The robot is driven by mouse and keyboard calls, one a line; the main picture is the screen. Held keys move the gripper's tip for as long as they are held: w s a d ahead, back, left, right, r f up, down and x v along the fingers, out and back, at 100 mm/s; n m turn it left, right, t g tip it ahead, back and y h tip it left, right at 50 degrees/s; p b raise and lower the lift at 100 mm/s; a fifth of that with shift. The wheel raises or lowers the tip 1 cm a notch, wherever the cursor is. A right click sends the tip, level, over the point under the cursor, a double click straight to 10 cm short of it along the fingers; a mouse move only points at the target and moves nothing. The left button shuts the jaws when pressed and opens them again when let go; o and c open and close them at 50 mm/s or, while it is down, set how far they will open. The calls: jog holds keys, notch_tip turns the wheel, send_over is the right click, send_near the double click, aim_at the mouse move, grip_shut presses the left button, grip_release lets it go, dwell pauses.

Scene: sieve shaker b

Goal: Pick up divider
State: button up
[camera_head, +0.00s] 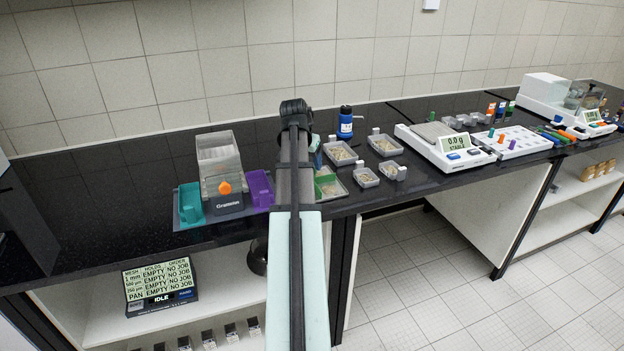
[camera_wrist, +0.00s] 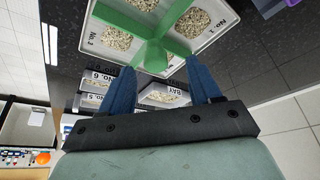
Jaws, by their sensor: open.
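The divider (camera_wrist: 153,55) is a green cross of thin walls. In the head view my arm covers part of the tray; a bit of the green divider (camera_head: 327,187) shows just right of the arm.
Small grain trays (camera_head: 366,177) stand close right of the divider's tray, with a blue bottle (camera_head: 345,122) behind. A balance (camera_head: 446,147) is further right. A machine (camera_head: 222,170) with teal and purple holders stands left.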

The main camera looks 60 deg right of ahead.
aim_at(324, 179)
jog(key=shift+s+x, duration=0.15)
jog(key=shift+x, duration=1.35)
jog(key=shift+s+x, duration=0.15)
jog(key=shift+x, duration=1.35)
jog(key=shift+a, duration=0.1)
jog(key=shift+r, duration=0.1)
grip_shut()
